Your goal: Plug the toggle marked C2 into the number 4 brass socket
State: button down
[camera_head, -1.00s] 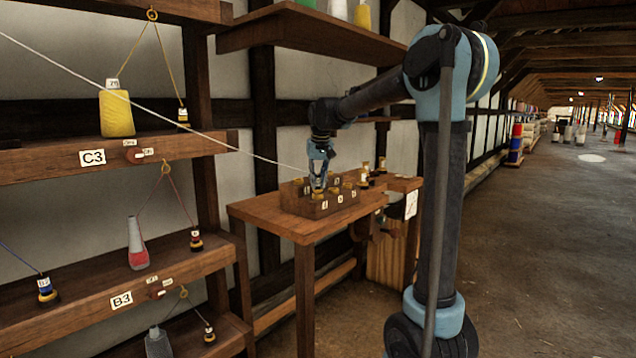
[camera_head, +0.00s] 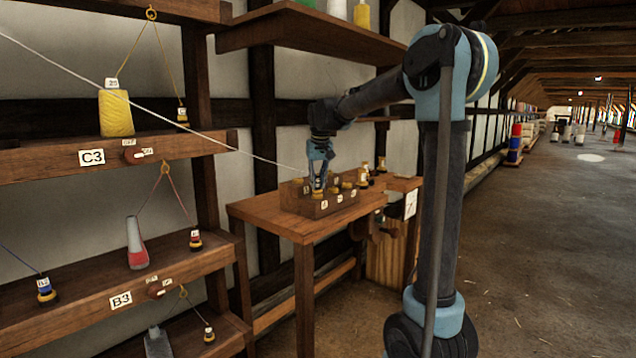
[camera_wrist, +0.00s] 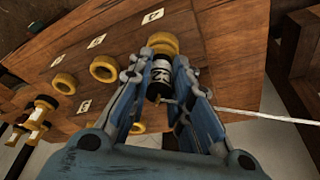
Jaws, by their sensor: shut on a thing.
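My gripper (camera_head: 318,187) is over the wooden socket block (camera_head: 318,209) on the bench. In the wrist view my gripper (camera_wrist: 160,62) is shut on a dark toggle (camera_wrist: 160,78) with a white label; its mark is only partly readable, ending in what looks like a 2. A brass ring (camera_wrist: 163,42) shows at the toggle's far end. I cannot tell whether the toggle is inside it or above it. Other brass sockets (camera_wrist: 103,68) lie beside it with number plates (camera_wrist: 97,42) too small to read surely. A pale cord (camera_wrist: 265,117) runs from the toggle to the right.
Other toggles (camera_head: 365,175) stand on the bench (camera_head: 270,217) behind the block. The cord (camera_head: 130,103) stretches across the head view from upper left. A shelf rack (camera_head: 120,295) with bobbins and hanging toggles fills the left. The aisle floor (camera_head: 540,250) at right is clear.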

jog(key=shift+f, duration=0.35)
jog(key=c, duration=1.8)
grip_release()
jog(key=shift+o, duration=0.2)
jog(key=shift+r, duration=0.1)
jog(key=v, duration=1)
jog(key=shift+r, duration=0.4)
jog(key=shift+s, duration=0.1)
jog(key=shift+d, duration=0.1)
